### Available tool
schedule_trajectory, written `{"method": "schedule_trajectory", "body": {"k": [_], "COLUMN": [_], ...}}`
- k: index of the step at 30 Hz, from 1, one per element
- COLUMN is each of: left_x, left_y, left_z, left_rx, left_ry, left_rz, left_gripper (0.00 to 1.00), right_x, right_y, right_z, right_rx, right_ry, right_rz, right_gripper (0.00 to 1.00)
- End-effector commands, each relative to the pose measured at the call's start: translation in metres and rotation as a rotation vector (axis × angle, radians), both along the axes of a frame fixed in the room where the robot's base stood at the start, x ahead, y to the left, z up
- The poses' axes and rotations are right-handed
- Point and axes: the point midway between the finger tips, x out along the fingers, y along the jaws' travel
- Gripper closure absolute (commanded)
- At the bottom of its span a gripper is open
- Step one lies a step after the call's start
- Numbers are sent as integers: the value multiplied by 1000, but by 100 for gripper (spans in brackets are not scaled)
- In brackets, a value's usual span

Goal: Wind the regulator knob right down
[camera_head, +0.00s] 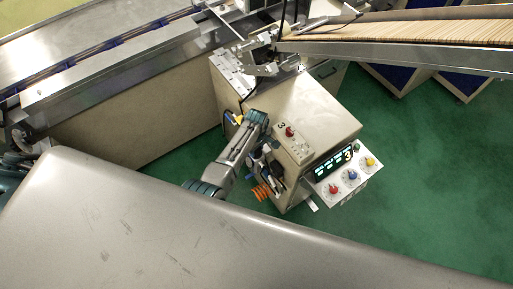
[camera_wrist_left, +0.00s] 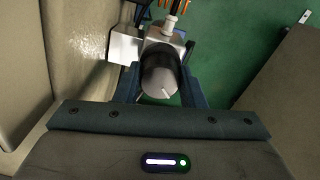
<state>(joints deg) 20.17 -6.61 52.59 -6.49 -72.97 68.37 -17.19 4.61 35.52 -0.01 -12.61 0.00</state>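The regulator knob (camera_wrist_left: 160,78) is a dark, short cylinder with a pale end face carrying a light mark. It sits on a grey metal regulator body (camera_wrist_left: 125,45) in the left wrist view. The two blue-grey fingers of my left gripper (camera_wrist_left: 160,85) stand on either side of the knob, with no clear gap at its sides, and look shut on it. In the head view my left gripper (camera_head: 266,158) is at the near left side of the beige machine cabinet, where the arm hides the knob. My right gripper is not in view.
An orange coiled hose (camera_head: 262,191) hangs just below the gripper. A long conveyor (camera_head: 120,75) lies to the left. Green floor (camera_head: 430,190) is free on the right.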

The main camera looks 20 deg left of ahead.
Motion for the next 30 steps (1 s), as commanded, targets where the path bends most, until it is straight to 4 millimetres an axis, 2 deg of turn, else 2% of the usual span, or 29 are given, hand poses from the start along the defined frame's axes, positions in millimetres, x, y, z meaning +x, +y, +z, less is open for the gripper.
{"method": "schedule_trajectory", "body": {"k": [1,3,11,16,20,30], "left_x": [2,2,0,1,1,1], "left_y": [1,1,0,0,0,0], "left_z": [2,1,1,9,26,85], "left_rx": [1,1,0,0,0,-1], "left_ry": [-4,-3,-1,-2,-3,-5], "left_rz": [1,0,0,-1,0,0], "left_gripper": [55,43,43,43,43,43], "right_x": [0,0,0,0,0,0], "right_y": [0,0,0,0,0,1], "right_z": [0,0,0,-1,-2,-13], "right_rx": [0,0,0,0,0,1], "right_ry": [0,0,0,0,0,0], "right_rz": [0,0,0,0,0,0], "right_gripper": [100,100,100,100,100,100]}}
